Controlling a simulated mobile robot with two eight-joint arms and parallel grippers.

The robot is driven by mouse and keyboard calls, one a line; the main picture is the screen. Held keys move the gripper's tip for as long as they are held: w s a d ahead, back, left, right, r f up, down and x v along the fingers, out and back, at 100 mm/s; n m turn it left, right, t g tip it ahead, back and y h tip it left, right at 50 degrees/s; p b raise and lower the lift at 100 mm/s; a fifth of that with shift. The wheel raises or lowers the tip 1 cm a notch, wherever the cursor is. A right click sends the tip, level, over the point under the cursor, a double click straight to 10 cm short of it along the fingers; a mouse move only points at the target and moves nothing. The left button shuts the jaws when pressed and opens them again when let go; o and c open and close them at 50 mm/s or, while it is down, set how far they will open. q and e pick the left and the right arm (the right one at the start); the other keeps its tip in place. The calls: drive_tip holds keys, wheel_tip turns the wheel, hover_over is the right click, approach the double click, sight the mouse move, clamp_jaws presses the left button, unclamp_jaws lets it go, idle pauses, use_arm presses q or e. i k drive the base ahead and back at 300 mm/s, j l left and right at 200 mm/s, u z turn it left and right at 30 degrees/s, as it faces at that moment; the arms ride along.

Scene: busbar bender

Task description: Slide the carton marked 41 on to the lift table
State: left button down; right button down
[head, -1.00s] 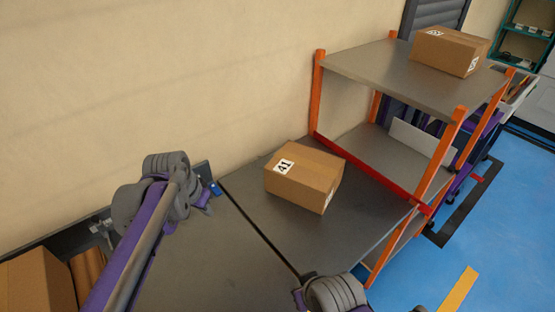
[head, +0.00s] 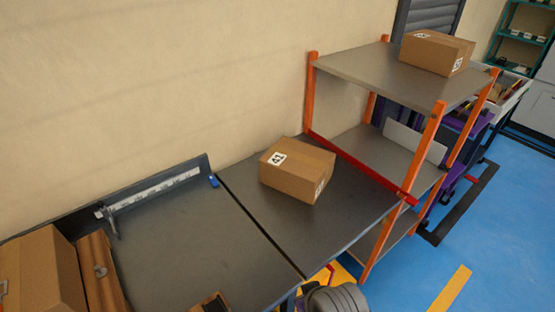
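The carton marked 41 (head: 298,180) is a brown closed box with white labels. It sits flat on the right-hand grey top (head: 340,220), which stands against the orange rack and appears to be the lift table. The carton is wholly on this top, near its rack side, and nothing touches it. A narrow dark gap separates this top from the left-hand grey top (head: 205,250). My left gripper is out of view. Only a rounded grey link of my arm shows at the bottom edge; my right gripper is not visible.
The orange rack (head: 433,150) has a red bar (head: 360,165) along the carton's side and another carton (head: 437,52) on its upper shelf.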

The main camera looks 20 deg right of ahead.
sight(301, 171)
drive_tip(key=k+u, duration=0.2)
drive_tip(key=u, duration=0.25)
drive_tip(key=k+j+u, duration=0.1)
drive_tip(key=u, duration=0.4)
drive_tip(key=l+u, duration=0.3)
drive_tip(key=u, duration=0.15)
drive_tip(key=k+l+u, duration=0.2)
drive_tip(key=u, duration=0.3)
drive_tip(key=k+l, duration=0.15)
drive_tip(key=l, duration=0.2)
drive_tip(key=k+l, duration=0.15)
drive_tip(key=l, duration=0.25)
drive_tip(key=k+l, duration=0.15)
drive_tip(key=l, duration=0.2)
